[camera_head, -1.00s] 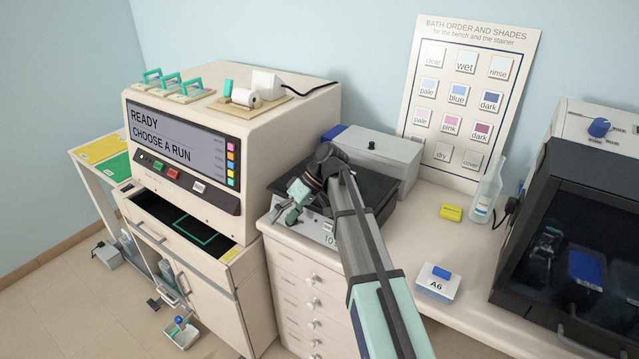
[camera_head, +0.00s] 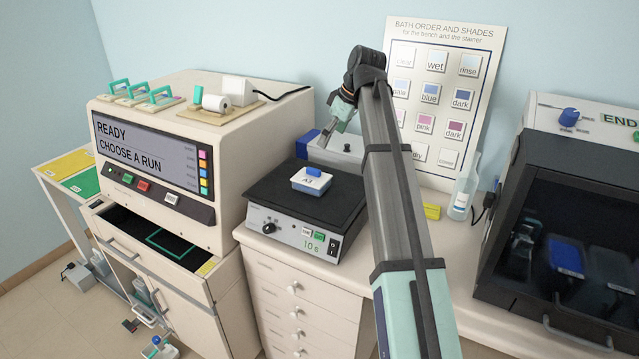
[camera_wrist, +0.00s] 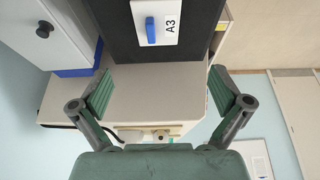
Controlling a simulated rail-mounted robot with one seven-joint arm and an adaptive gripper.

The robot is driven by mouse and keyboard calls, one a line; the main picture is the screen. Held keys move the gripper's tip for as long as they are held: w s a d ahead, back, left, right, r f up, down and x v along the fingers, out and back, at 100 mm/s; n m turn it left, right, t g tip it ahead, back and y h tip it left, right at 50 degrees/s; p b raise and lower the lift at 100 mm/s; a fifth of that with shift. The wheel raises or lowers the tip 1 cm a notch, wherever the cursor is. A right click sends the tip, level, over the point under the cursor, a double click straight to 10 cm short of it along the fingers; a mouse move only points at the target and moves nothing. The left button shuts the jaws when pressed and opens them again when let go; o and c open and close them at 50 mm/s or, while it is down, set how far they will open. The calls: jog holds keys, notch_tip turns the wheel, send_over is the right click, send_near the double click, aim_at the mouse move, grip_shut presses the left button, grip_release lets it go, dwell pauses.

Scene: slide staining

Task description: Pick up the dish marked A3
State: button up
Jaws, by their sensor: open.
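The dish marked A3 (camera_head: 312,181) is a small white block with a blue handle on top. It sits on the black top of a shaker-like device (camera_head: 290,237) with a green "10" readout. In the wrist view the dish (camera_wrist: 168,22) shows at the top, its label sideways, beyond the fingertips. My gripper (camera_head: 340,115) is raised above and behind the device, to the right of the dish and apart from it. In the wrist view its two green-padded fingers (camera_wrist: 160,92) are wide apart with nothing between them.
A grey box (camera_head: 345,150) stands behind the device. The stainer (camera_head: 165,150) stands at left with an open drawer. A clear bottle (camera_head: 462,195), a yellow block (camera_head: 432,211) and a dark-windowed cabinet (camera_head: 570,230) are at right. A poster (camera_head: 440,100) leans on the wall.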

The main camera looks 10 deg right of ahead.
jog(key=p, duration=0.4)
send_near(311, 177)
jog(key=x, duration=0.4)
jog(key=shift+s+f, duration=0.1)
jog(key=shift+f, duration=0.3)
jog(key=shift+p+x, duration=1.15)
jog(key=shift+x, duration=1.55)
jog(key=c, duration=1.2)
jog(key=shift+w+r, duration=0.15)
jog(key=shift+w, duration=0.1)
